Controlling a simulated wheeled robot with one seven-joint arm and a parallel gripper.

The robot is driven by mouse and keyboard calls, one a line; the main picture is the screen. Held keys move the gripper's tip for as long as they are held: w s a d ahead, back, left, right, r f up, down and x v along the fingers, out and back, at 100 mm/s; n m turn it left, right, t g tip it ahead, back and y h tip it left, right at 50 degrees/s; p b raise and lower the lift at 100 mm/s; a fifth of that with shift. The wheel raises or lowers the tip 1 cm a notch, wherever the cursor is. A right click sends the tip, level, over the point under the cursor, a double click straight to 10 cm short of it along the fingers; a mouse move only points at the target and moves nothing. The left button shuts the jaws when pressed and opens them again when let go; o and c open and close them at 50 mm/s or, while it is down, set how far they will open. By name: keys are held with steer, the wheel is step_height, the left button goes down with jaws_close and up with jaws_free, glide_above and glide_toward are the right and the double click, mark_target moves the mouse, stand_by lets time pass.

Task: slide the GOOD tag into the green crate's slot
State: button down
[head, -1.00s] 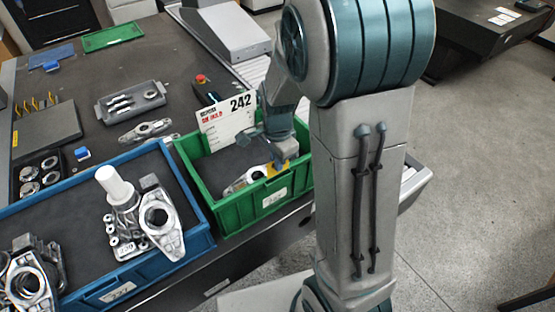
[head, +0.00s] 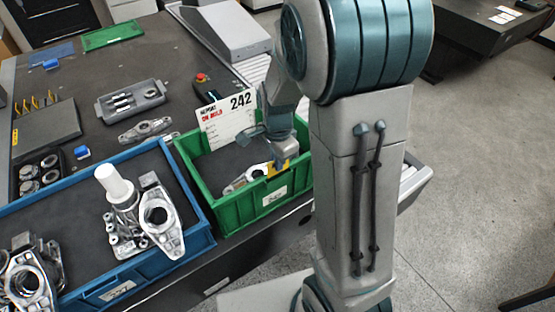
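The green crate (head: 231,218) stands on the bench, right of the blue crate. A small yellow tag (head: 279,169) is at the inner side of the crate's front wall, above the white label; its lettering is too small to read. My gripper (head: 285,157) points down over the crate's right part, right at the tag's top. Its fingers are too small and too hidden to show whether they grip the tag. The slot itself cannot be made out, nor whether the tag is inside it.
A metal casting (head: 247,178) lies in the green crate. A white card marked 242 (head: 227,120) stands at its back wall. The blue crate (head: 196,239) holds castings and a white cylinder. A grey tray (head: 108,114) and a loose casting (head: 146,129) lie behind.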

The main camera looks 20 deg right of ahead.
steer(key=shift+f, duration=0.2)
steer(key=shift+f+b, duration=0.2)
steer(key=shift+b, duration=0.1)
steer(key=shift+f, duration=0.1)
stand_by(0.6)
steer(key=shift+f+b, duration=0.45)
steer(key=shift+f, duration=0.05)
steer(key=shift+f, duration=0.2)
steer(key=shift+f+b, duration=0.35)
steer(key=shift+b, duration=0.05)
stand_by(0.5)
